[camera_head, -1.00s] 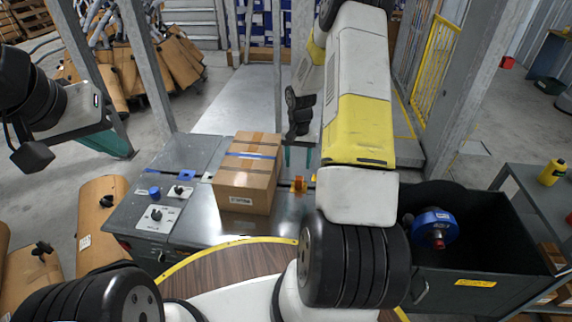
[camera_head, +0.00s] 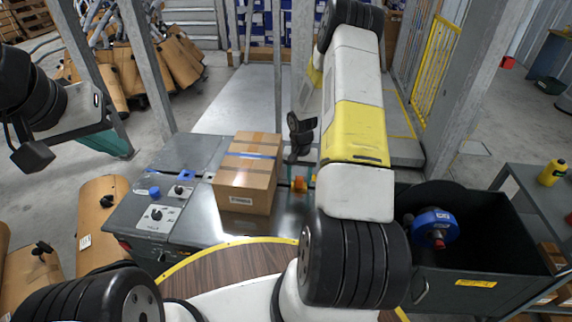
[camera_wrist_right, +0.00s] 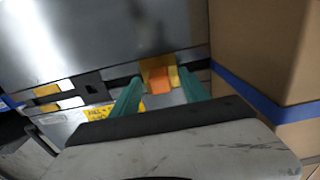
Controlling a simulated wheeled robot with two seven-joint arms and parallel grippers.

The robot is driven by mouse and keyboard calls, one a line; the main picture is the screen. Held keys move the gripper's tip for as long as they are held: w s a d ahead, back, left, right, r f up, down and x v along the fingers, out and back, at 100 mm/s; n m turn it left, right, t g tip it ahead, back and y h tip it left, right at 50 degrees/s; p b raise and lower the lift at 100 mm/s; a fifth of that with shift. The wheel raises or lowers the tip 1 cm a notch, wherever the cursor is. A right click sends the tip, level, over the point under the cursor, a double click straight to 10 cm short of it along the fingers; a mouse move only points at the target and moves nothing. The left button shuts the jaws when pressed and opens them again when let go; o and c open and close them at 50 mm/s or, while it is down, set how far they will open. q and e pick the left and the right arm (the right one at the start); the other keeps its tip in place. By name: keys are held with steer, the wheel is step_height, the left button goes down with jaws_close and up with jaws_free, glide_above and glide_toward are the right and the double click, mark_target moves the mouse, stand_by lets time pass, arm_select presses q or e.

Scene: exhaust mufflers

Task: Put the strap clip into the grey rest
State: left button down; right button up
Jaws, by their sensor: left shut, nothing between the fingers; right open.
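The strap clip (camera_head: 300,184) looks like a small orange piece on the steel bench top, right of the cardboard box. It also shows in the right wrist view (camera_wrist_right: 158,78), with a yellow part behind it. My right gripper (camera_head: 302,175) points down over it. In the right wrist view its two teal fingers (camera_wrist_right: 160,90) are open, with the clip in line with the gap between them; whether they reach around it I cannot tell. My left gripper (camera_head: 106,143) is shut and empty at the left, away from the bench. I cannot make out the grey rest with certainty.
A cardboard box (camera_head: 247,172) with a blue strap stands close left of my right gripper; it also shows in the right wrist view (camera_wrist_right: 262,45). Control knobs (camera_head: 157,215) sit on the bench's left. A black bin (camera_head: 480,257) holding a blue round object (camera_head: 437,228) stands at right.

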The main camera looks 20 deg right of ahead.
mark_target(300, 177)
jaws_close()
stand_by(0.3)
steer(key=shift+r, duration=0.65)
step_height(300, 177, up, 2)
steer(key=shift+r, duration=0.25)
steer(key=s+a, duration=0.3)
steer(key=s, duration=0.1)
steer(key=s+a, duration=0.3)
steer(key=s, duration=0.1)
steer(key=s+a+r, duration=0.1)
steer(key=s+a, duration=0.2)
steer(key=s, duration=0.1)
steer(key=shift+s, duration=0.15)
steer(key=shift+s+a, duration=0.2)
steer(key=shift+s, duration=0.15)
